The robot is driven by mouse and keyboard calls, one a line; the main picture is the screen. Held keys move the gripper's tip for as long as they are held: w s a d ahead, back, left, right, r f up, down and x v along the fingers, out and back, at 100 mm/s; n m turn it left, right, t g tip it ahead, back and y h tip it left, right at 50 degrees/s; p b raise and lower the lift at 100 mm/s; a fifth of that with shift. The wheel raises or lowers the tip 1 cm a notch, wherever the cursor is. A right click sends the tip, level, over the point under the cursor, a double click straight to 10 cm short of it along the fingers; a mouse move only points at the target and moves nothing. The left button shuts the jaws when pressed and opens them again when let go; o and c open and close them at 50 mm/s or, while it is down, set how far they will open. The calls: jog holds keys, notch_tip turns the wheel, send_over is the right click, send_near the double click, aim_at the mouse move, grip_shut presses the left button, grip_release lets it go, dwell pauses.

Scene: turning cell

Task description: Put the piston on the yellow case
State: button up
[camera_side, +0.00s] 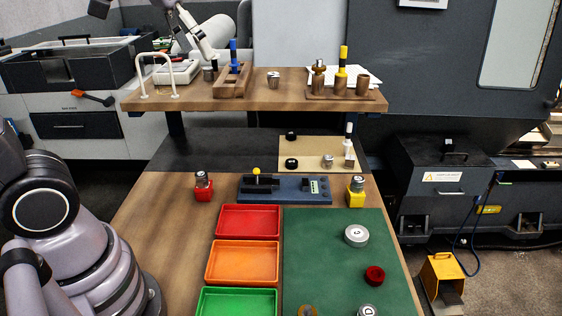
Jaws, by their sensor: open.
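A small yellow block (356,198), which looks like the yellow case, stands at the right behind the green mat. A grey metal cylinder (357,183) sits on top of it. I cannot tell for sure which part is the piston. A silver round part (356,235) with a dark mark lies on the green mat, and a similar silver part (368,310) is cut off by the bottom edge. A red case (203,193) at the left also carries a dark and silver part (201,178). My gripper is out of view; only my arm's links show at the left.
Red (249,206), orange (207,262) and green (201,303) trays line the left of the green mat (320,255). A red round part (375,275) lies there. A blue-grey fixture (285,197) stands behind, then a beige board (300,145) and a raised wooden shelf (255,103).

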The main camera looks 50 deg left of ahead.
jog(key=s+a+f, duration=0.1)
jog(key=s+f, duration=0.4)
jog(key=s, duration=0.6)
jog(key=shift+s+t, duration=0.35)
jog(key=shift+t, duration=0.05)
